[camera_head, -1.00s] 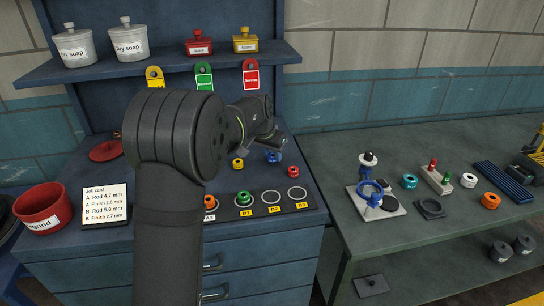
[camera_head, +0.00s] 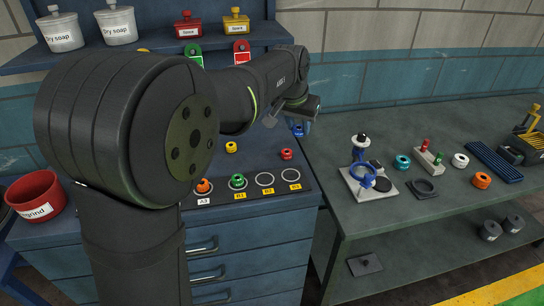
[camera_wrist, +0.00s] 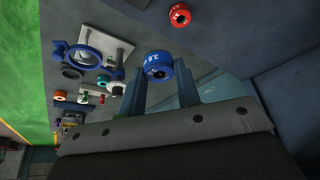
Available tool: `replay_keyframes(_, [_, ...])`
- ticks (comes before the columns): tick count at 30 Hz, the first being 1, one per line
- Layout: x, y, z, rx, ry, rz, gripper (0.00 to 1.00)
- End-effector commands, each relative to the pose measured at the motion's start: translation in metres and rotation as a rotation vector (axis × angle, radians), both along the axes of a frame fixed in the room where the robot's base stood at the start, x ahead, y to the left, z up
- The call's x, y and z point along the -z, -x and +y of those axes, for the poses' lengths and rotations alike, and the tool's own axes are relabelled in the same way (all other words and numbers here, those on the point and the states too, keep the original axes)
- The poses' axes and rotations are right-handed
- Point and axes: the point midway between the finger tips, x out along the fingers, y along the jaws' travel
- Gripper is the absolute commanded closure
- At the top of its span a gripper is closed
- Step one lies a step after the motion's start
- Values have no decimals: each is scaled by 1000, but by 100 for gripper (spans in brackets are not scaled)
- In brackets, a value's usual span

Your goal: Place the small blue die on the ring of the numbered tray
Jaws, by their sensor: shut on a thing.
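The small blue die (camera_wrist: 158,66), with a white number on its side, is held between the two fingers of my gripper (camera_wrist: 160,88) in the wrist view. In the head view my gripper (camera_head: 297,124) is above the right edge of the blue cabinet, and the die (camera_head: 298,131) shows as a small blue patch under it. The numbered tray (camera_head: 216,200) is a dark strip along the cabinet's front. An orange die (camera_head: 204,186) sits at its A3 place and a green die (camera_head: 238,181) at B1. The two right rings (camera_head: 265,179) (camera_head: 291,177) are empty.
A yellow die (camera_head: 231,147) and a red die (camera_head: 286,154) stand on the cabinet top behind the tray. The right bench holds a stand with a blue ring (camera_head: 363,178), a teal die (camera_head: 402,162) and other parts. My arm hides the cabinet's left side.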

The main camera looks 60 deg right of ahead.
Motion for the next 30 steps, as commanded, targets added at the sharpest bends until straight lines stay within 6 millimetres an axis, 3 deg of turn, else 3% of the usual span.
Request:
replay_keyframes(6, [-9,37,54,-38,2,-2,96])
replay_keyframes(12, [-8,61,99,-72,2,-2,96])
replay_keyframes(18, [-5,71,121,-91,4,-2,96])
replay_keyframes(23, [7,54,122,-100,0,0,96])
replay_keyframes(30, [40,-1,112,-100,-1,0,96])
